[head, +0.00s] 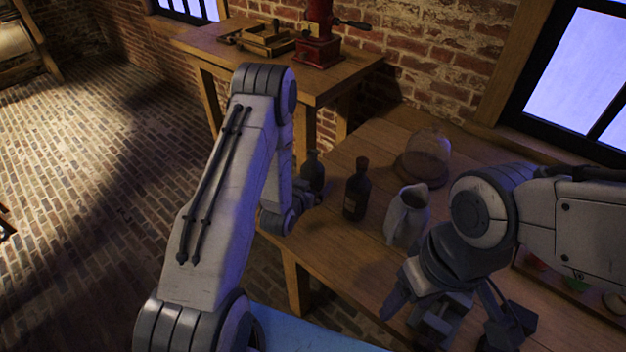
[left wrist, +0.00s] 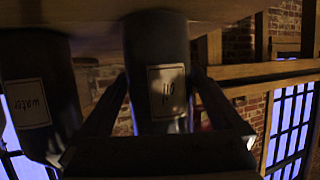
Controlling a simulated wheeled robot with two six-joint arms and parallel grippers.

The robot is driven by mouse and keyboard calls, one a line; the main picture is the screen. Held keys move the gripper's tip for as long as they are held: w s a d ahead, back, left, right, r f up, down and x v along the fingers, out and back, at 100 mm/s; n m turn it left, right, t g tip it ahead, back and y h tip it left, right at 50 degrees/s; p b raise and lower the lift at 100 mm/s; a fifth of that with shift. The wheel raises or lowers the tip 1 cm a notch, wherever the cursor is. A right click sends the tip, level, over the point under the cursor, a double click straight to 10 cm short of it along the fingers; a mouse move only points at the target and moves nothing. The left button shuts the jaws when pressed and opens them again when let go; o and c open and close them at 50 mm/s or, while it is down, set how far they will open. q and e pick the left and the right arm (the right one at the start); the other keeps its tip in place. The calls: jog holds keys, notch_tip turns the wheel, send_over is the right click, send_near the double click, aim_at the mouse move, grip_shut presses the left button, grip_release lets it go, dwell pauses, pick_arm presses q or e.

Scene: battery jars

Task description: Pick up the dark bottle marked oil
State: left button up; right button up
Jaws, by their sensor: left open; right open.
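The dark bottle marked oil (left wrist: 167,75) shows upside down in the left wrist view, with its cream label facing the camera. It stands between the two fingers of my open left gripper (left wrist: 162,92); I cannot tell whether they touch it. In the head view the oil bottle (head: 313,168) stands at the table's left end, partly hidden by my left arm and gripper (head: 303,192). A similar dark bottle marked water (left wrist: 38,85) is beside it, and shows in the head view (head: 357,190) with a brown stopper. My right gripper (head: 452,316) is open over the table front.
A pale pitcher (head: 406,215) stands right of the water bottle, and a glass dome (head: 427,155) stands behind it. A red mill (head: 317,40) and a wooden tray (head: 265,42) are on the back table (head: 225,52). The wooden table (head: 385,138) is bare behind the bottles.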

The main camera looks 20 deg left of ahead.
pick_arm(q)
jog(key=shift+x, duration=1.2)
jog(key=c, duration=1.3)
grip_shut()
jog(key=shift+r, duration=0.15)
